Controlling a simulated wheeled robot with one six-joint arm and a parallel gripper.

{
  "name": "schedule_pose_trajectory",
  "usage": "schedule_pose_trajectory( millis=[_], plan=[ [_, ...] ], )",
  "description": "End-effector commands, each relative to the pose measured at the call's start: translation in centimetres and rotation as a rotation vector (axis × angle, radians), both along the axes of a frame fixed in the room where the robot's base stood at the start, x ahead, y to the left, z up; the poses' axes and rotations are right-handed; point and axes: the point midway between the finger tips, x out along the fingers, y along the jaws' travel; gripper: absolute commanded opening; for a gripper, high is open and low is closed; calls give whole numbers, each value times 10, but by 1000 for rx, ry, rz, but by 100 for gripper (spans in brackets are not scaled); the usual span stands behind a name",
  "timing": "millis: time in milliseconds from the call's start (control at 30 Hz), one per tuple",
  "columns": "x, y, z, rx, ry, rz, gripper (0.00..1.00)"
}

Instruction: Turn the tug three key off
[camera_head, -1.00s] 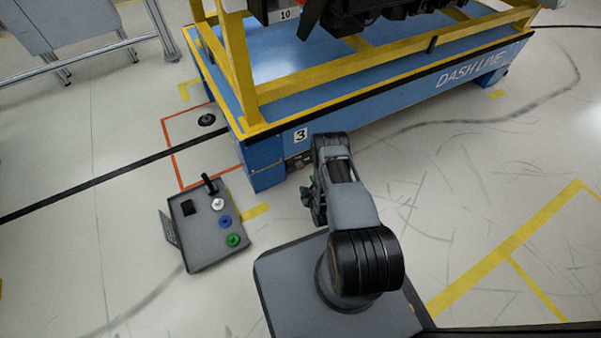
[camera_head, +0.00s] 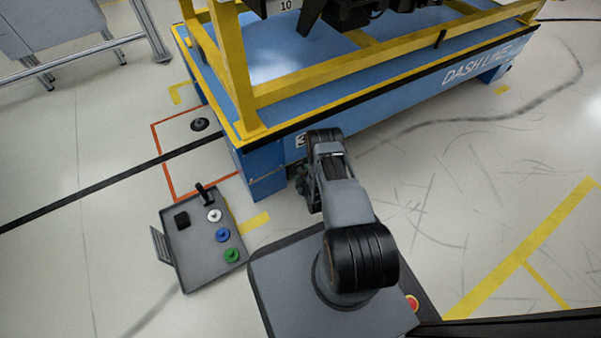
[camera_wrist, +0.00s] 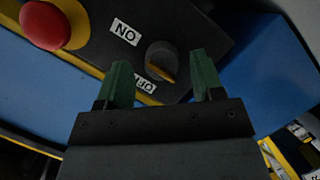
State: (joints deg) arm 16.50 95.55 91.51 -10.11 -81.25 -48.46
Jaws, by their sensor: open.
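The tug (camera_head: 262,168) is a blue body with a number 3 label, under the yellow frame's near corner. In the wrist view, its dark panel (camera_wrist: 97,48) carries a round key switch (camera_wrist: 161,58) with a yellow-orange bar. An ON label (camera_wrist: 126,32) and a partly covered OFF label (camera_wrist: 145,86) are beside it, upside down in the picture. My gripper (camera_wrist: 160,72) is open, its green fingers appearing on either side of the switch's lower part. I cannot tell whether they touch it. In the head view, my arm hides the gripper's fingertips and the switch.
A red mushroom button (camera_wrist: 46,25) is on the panel, left of the switch. A yellow-framed blue dash line cart (camera_head: 390,95) stands over the tug. Open floor lies to the right.

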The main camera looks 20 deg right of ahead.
Motion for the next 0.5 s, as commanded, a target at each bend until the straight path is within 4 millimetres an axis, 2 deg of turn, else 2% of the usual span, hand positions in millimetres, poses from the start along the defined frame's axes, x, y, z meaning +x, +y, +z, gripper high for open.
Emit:
schedule_pose_trajectory(
  millis=[367, 500],
  plan=[
    [3, 5, -1, 0, 0, 11, 61],
    [3, 5, -1, 0, 0, 10, 48]
  ],
)
